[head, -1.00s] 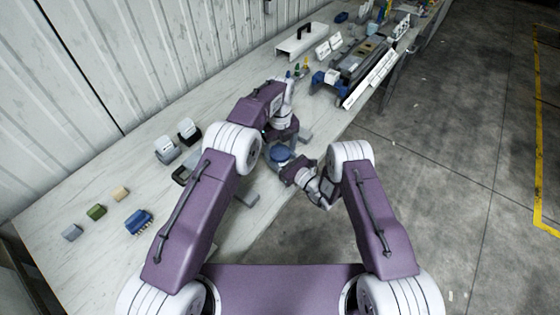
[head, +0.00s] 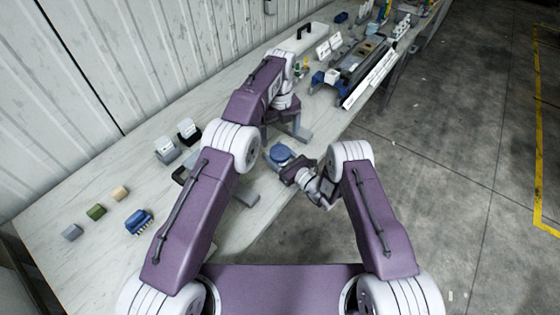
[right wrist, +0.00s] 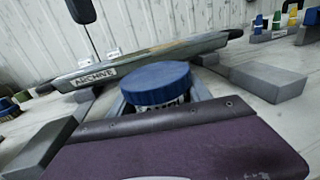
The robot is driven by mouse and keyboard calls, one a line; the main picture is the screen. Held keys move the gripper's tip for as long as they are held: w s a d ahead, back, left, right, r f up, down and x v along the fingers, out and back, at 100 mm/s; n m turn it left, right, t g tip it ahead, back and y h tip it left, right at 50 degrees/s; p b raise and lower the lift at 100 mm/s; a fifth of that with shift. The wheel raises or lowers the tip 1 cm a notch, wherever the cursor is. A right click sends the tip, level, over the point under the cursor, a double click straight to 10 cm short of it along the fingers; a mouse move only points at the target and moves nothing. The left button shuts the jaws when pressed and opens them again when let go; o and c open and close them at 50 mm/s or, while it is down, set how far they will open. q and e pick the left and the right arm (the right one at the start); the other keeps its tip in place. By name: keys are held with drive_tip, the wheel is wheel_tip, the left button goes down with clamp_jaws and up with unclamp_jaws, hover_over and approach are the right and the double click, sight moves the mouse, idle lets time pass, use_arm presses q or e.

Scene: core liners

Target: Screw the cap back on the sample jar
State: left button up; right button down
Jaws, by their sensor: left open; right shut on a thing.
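The sample jar (right wrist: 175,106) stands upright at the bench's front edge, with its blue cap (right wrist: 158,82) on its top. The cap also shows from above in the head view (head: 281,153). I cannot tell how tightly it sits. My right gripper (head: 291,168) is shut on the jar from the right; its purple body fills the bottom of the right wrist view and hides the jar's lower part. My left gripper (head: 281,128) is open and empty, behind and above the cap, clear of it; its fingers are partly hidden by its arm.
Grey blocks (head: 304,134) lie near the jar, one behind and one at the front left (head: 245,198). A long labelled bar (right wrist: 130,65) lies behind the jar. A blue brush-like block (head: 138,221) and small blocks are at the left. Equipment (head: 365,60) fills the far right bench.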

sight(286, 162)
drive_tip(key=shift+c, duration=2)
unclamp_jaws()
use_arm(q)
drive_tip(key=shift+f+b, duration=0.55)
drive_tip(key=shift+f, duration=0.1)
use_arm(e)
drive_tip(key=v, duration=0.8)
drive_tip(key=shift+s+d+f, duration=0.1)
drive_tip(key=shift+d, duration=0.1)
drive_tip(key=shift+s+d, duration=0.2)
drive_tip(key=shift+s, duration=0.1)
